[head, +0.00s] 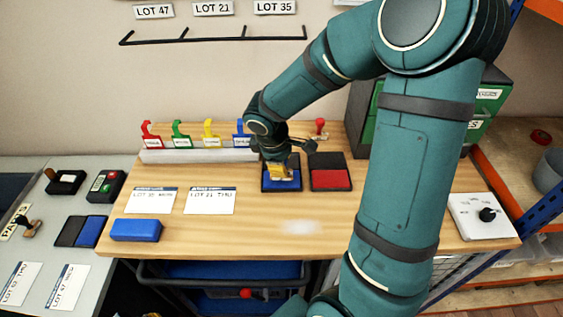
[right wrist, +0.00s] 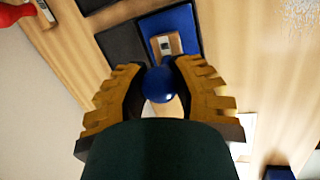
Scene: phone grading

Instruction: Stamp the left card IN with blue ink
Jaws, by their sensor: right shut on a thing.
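On the wooden table, the left card (head: 151,201) lies flat beside a second card (head: 210,202), both white with dark print. My right gripper (head: 279,166) is over the open blue ink pad (head: 269,187). In the right wrist view, my right gripper (right wrist: 156,88) is shut on the blue round knob of a stamp (right wrist: 159,85). The stamp's base is over the blue pad (right wrist: 182,20); I cannot tell whether it touches the ink. The fingers hide part of the stamp in the head view. My left gripper is not in view.
A red ink pad (head: 331,179) sits right of the blue one, with a red-handled stamp (head: 320,127) behind. A rack (head: 200,156) with coloured holders stands at the back. A blue block (head: 136,230) lies at the front left. The table's front middle is clear.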

